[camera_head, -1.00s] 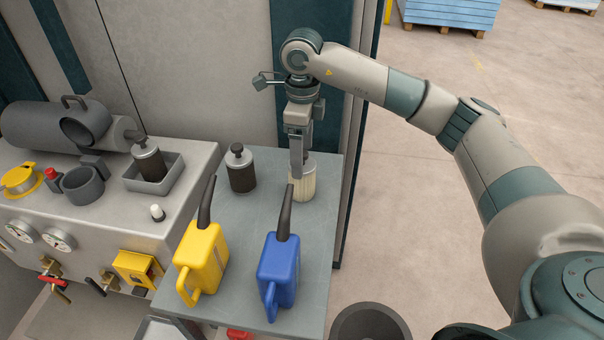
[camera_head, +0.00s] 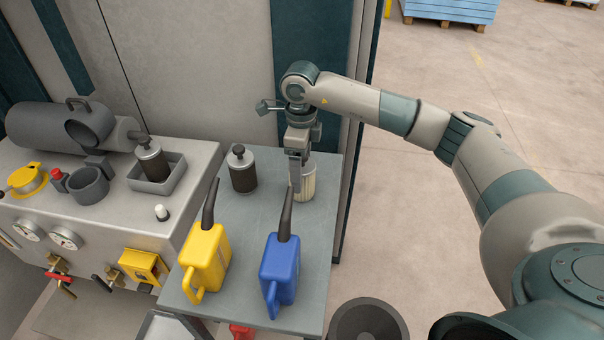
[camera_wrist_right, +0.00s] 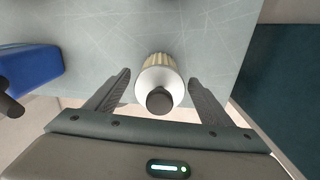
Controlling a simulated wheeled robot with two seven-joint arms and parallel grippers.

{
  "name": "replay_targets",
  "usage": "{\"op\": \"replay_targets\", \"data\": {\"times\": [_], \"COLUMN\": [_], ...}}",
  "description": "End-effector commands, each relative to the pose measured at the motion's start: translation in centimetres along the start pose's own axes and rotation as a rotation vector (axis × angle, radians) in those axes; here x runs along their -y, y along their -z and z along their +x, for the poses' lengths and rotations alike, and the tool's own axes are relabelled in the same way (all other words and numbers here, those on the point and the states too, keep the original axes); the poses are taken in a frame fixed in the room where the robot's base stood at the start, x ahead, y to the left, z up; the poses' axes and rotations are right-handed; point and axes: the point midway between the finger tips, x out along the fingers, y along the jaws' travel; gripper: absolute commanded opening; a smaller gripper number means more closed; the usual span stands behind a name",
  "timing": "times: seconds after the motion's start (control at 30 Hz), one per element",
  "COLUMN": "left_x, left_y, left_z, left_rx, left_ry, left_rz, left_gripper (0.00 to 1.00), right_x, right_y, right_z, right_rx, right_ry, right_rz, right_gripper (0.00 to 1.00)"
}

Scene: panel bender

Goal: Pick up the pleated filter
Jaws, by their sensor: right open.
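The pleated filter (camera_head: 305,184) stands upright on the grey side table (camera_head: 235,300), near its right edge. It has cream pleats and a pale top. In the right wrist view the filter (camera_wrist_right: 158,79) shows its light rim and dark top knob. My right gripper (camera_head: 298,184) points down at the filter from above and hides part of it. In the right wrist view my right gripper (camera_wrist_right: 158,85) is open, with one finger on each side of the filter and a visible gap on both sides. My left gripper is not in view.
A dark-bodied filter (camera_head: 242,172) stands left of the pleated one; another (camera_head: 151,162) sits in a grey tray (camera_head: 170,182). A yellow can (camera_head: 206,258) and a blue can (camera_head: 279,268) stand at the table's front. A machine wall (camera_head: 200,70) rises behind.

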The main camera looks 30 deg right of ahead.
Motion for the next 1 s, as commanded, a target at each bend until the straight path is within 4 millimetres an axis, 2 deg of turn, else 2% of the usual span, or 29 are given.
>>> {"op": "replay_targets", "data": {"times": [0.13,0.53,0.57,0.77,1.0], "left_x": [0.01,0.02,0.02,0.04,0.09], "left_y": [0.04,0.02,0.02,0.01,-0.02], "left_z": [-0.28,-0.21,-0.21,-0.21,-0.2], "left_rx": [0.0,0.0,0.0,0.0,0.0], "left_ry": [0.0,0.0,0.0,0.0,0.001], "left_rz": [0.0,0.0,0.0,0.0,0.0], "left_gripper": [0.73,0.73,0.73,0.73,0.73], "right_x": [0.0,0.0,0.0,0.0,0.02], "right_y": [-0.01,-0.01,-0.01,-0.01,-0.03], "right_z": [0.58,0.59,0.59,0.58,0.51], "right_rx": [0.001,0.001,0.001,0.001,0.002], "right_ry": [0.0,0.0,0.0,0.0,0.001], "right_rz": [0.0,0.0,0.0,0.0,0.0], "right_gripper": [0.75,0.75,0.72,0.24,0.24]}}
